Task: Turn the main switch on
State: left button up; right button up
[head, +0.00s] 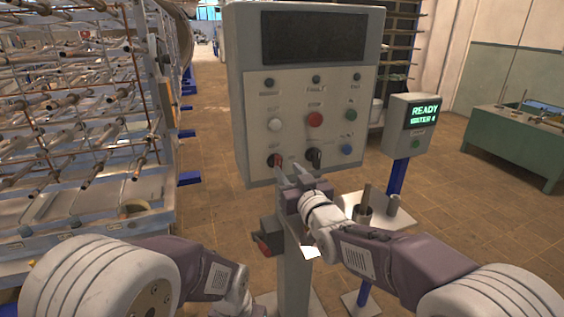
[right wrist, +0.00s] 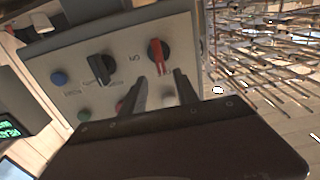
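The control panel (head: 310,95) stands upright on a grey post. At its lower left is a rotary switch with a red handle (head: 274,160), apparently the main switch; its label is too small to read. It also shows in the right wrist view (right wrist: 158,57), its red handle roughly upright there. My right gripper (head: 289,170) is open and empty just in front of the panel's lower edge. In the right wrist view its two fingers (right wrist: 160,90) point toward the red switch, apart from each other, with nothing between them. My left arm is at the lower left; its gripper is not clearly visible.
A black rotary switch (head: 313,157) sits right beside the red one. A red stop button (head: 315,119) and a blue button (head: 347,149) are close by. A small display box (head: 411,125) reading READY stands to the right. A metal rack (head: 75,110) fills the left.

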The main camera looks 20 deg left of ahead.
aim_at(280, 162)
jog(key=x, duration=0.5)
jog(key=shift+a+p, duration=0.25)
jog(key=shift+p, duration=0.15)
jog(key=shift+w+a, duration=0.15)
jog(key=shift+w, duration=0.25)
grip_shut()
jog(key=shift+w+d+f+m+b, duration=0.2)
jog(key=shift+d+f+m+b, duration=0.15)
jog(key=shift+m, duration=2.65)
jog(key=shift+w+d+f+m+b, duration=0.2)
jog(key=shift+f+m, duration=0.3)
jog(key=shift+m, duration=2.5)
jog(key=shift+w+d+f+m+b, duration=0.25)
jog(key=shift+d+f+m, duration=0.15)
jog(key=shift+m, duration=2.6)
